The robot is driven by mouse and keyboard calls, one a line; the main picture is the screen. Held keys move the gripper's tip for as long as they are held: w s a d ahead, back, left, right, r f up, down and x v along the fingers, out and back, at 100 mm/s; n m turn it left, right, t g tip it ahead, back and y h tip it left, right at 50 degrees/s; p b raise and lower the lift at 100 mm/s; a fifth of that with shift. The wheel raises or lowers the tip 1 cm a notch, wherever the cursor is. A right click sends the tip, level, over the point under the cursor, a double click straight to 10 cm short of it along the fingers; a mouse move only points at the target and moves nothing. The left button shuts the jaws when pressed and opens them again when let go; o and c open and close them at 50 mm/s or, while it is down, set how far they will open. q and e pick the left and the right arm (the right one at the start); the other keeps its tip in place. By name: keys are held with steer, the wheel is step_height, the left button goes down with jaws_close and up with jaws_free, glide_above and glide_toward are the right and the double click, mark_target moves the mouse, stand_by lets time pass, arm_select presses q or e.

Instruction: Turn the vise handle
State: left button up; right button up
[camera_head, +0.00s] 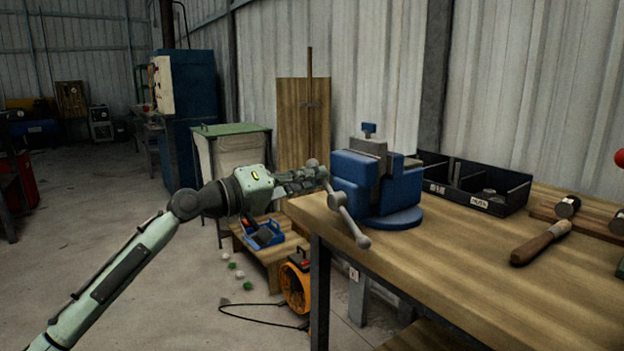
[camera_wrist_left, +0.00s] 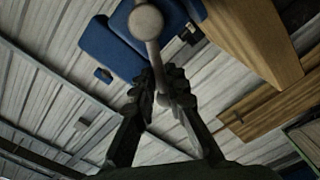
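The blue vise (camera_head: 378,185) with grey jaws is mounted at the near left corner of the workbench. Its grey vise handle (camera_head: 347,215) is a bar with ball ends, tilted from upper left to lower right in front of the vise. My left gripper (camera_head: 318,178) comes in from the left and is at the handle's upper part. My right gripper is not in view.
The wooden workbench (camera_head: 470,262) holds a black divided bin (camera_head: 478,190) behind the vise and a wood-handled hammer (camera_head: 540,243) at right. Floor at left is mostly open.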

arm_select(q)
jaws_close()
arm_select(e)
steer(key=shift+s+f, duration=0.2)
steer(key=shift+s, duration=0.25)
arm_select(q)
steer(key=shift+s+m, duration=0.1)
steer(key=shift+m, duration=0.2)
